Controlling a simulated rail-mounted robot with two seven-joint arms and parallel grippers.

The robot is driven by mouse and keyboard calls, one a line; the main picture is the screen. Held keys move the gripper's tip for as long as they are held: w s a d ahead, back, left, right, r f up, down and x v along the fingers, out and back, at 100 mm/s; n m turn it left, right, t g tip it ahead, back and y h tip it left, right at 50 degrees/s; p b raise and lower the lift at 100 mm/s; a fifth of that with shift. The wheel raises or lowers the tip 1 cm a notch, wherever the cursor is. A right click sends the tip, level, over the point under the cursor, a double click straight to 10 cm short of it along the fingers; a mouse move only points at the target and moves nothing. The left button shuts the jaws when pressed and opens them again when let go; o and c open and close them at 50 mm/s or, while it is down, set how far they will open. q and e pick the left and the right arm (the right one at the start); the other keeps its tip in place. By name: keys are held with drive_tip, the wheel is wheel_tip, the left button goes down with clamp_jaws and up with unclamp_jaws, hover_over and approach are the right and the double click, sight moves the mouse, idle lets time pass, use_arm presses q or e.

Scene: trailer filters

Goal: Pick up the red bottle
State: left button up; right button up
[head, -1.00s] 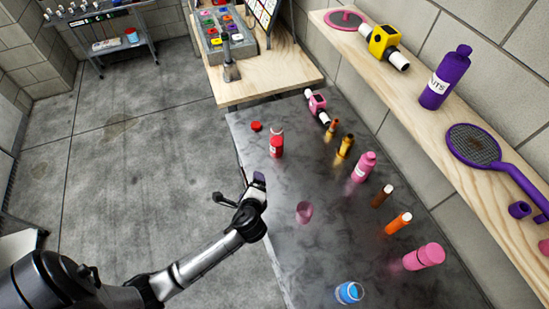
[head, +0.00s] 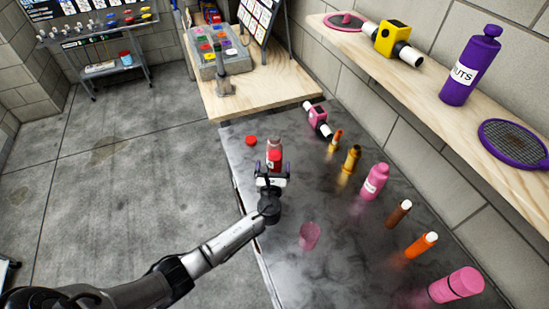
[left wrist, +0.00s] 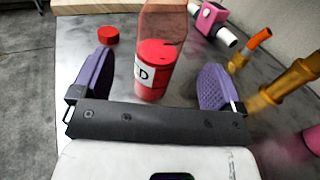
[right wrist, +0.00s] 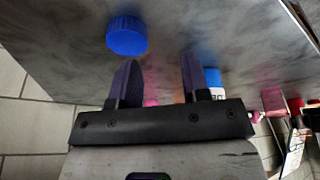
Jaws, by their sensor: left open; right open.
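The red bottle (head: 273,158) stands upright near the left edge of the grey metal table (head: 345,240). It has a red lower body, a white label and a translucent upper part. In the left wrist view the bottle (left wrist: 155,68) stands between the two purple fingers, with a gap on each side. My left gripper (head: 272,168) is open just in front of it. A red cap (head: 251,140) lies on the table to the bottle's left. My right gripper (right wrist: 160,82) is open and empty in the right wrist view, near a blue cap (right wrist: 127,36); it is not in the head view.
A pink camera-like object (head: 317,119) lies behind the bottle. A pink translucent cup (head: 309,236) stands nearer. A wooden bench (head: 275,98) adjoins the far end.

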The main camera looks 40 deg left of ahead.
sight(274, 158)
use_arm(q)
drive_tip(key=shift+x, duration=1.2)
use_arm(e)
drive_tip(key=shift+a+f, duration=0.15)
drive_tip(key=shift+f, duration=0.1)
use_arm(q)
drive_tip(key=x, duration=0.2)
drive_tip(key=b+x, duration=0.1)
drive_tip(key=x, duration=0.1)
drive_tip(key=shift+d+f, duration=0.1)
drive_tip(key=shift+f, duration=0.1)
use_arm(e)
drive_tip(key=shift+f, duration=0.6)
use_arm(q)
drive_tip(key=shift+w+a+b, duration=0.35)
drive_tip(key=shift+w, duration=0.15)
use_arm(e)
drive_tip(key=shift+f, duration=0.1)
drive_tip(key=shift+d, duration=0.2)
use_arm(q)
drive_tip(key=shift+r, duration=0.1)
drive_tip(key=c, duration=1.2)
use_arm(e)
drive_tip(key=shift+a, duration=0.15)
